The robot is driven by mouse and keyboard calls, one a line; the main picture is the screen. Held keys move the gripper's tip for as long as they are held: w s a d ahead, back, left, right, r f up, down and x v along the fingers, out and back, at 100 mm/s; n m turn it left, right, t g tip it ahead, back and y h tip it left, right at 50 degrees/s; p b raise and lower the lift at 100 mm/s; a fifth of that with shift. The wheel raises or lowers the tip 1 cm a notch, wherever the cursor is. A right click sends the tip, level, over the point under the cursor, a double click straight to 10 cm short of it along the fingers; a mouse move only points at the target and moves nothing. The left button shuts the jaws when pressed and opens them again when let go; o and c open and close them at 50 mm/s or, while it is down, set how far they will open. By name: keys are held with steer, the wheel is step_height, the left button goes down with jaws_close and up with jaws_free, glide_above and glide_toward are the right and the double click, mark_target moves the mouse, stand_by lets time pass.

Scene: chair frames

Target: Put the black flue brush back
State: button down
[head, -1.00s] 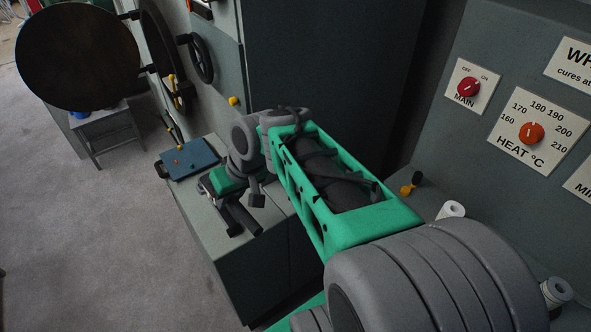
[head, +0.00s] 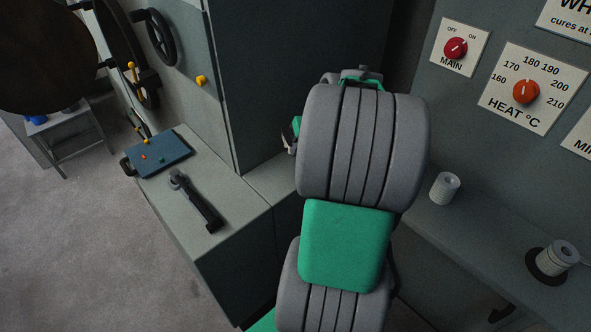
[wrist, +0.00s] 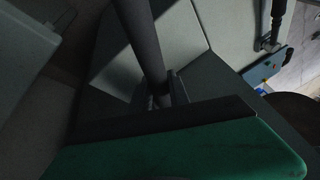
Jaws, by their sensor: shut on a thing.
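My gripper (wrist: 163,92) is shut on a dark round rod (wrist: 141,35) in the wrist view. I take the rod to be part of the black flue brush; no bristles show, and its far end runs out of the top of the picture. The place where the brush belongs cannot be made out.
A tall dark cabinet (head: 290,70) rises behind my arm.

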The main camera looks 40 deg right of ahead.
step_height(320, 180, down, 8)
steer(key=shift+f+p, duration=0.25)
steer(key=shift+p, duration=0.4)
steer(key=shift+f, duration=0.15)
steer(key=c, duration=1.2)
jaws_free()
steer(key=shift+c, duration=0.2)
steer(key=shift+s+r, duration=0.1)
steer(key=shift+r, duration=0.25)
steer(key=b+v, duration=0.2)
steer(key=v, duration=0.9)
steer(key=w+a+r+n+g, duration=0.1)
steer(key=a, duration=0.9)
steer(key=w+a+r+n, duration=0.1)
steer(key=a+n, duration=0.1)
steer(key=a, duration=0.7)
steer(key=s+a+n, duration=0.1)
steer(key=s+a, duration=0.4)
steer(key=a, duration=0.5)
steer(key=shift+a+f+n, duration=0.4)
steer(key=shift+f, duration=0.05)
steer(key=shift+s, duration=0.15)
